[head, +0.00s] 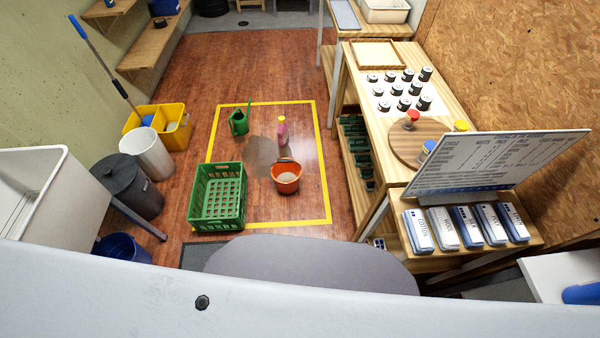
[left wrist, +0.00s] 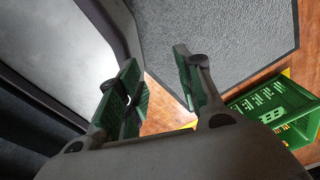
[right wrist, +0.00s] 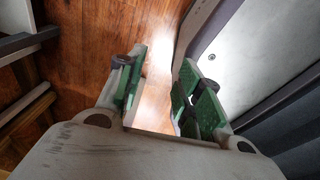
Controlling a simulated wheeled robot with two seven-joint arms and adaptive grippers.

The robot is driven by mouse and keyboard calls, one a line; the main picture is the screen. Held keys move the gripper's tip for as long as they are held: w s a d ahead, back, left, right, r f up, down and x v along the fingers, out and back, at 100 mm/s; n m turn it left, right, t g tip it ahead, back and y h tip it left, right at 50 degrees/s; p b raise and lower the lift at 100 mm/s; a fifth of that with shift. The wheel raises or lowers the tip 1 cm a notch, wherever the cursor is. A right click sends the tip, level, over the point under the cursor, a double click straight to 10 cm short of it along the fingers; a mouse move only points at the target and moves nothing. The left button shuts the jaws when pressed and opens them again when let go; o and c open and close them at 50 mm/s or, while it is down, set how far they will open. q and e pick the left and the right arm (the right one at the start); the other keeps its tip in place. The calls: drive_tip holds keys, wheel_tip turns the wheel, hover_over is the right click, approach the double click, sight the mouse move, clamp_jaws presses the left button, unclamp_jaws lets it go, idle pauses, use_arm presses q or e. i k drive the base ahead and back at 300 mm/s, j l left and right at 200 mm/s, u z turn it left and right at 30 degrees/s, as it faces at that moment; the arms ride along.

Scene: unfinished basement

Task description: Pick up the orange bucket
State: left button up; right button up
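The orange bucket (head: 286,180) stands upright on the wooden floor in the head view, inside a yellow taped rectangle. It looks pale inside, and a dark handle part shows at its rim. My left gripper (left wrist: 160,85) is open and empty in the left wrist view, with a green crate beyond it at the right. My right gripper (right wrist: 157,90) is open and empty in the right wrist view, above bare wooden floor. Neither gripper shows in the head view, and the bucket shows in neither wrist view.
The green crate (head: 218,197) stands left of the bucket. A pink bottle (head: 282,131) and a green watering can (head: 239,120) stand behind it. A wooden workbench (head: 388,155) lines the right side. A grey bin (head: 128,186) and a yellow mop bucket (head: 172,125) stand at left.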

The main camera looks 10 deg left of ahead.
sight(286, 172)
drive_tip(key=i+j+z, duration=0.25)
drive_tip(key=j+z, duration=0.2)
drive_tip(key=j, duration=0.3)
drive_tip(key=i+j+z, duration=0.25)
drive_tip(key=j, duration=0.15)
drive_tip(key=j+z, duration=0.2)
drive_tip(key=j, duration=0.2)
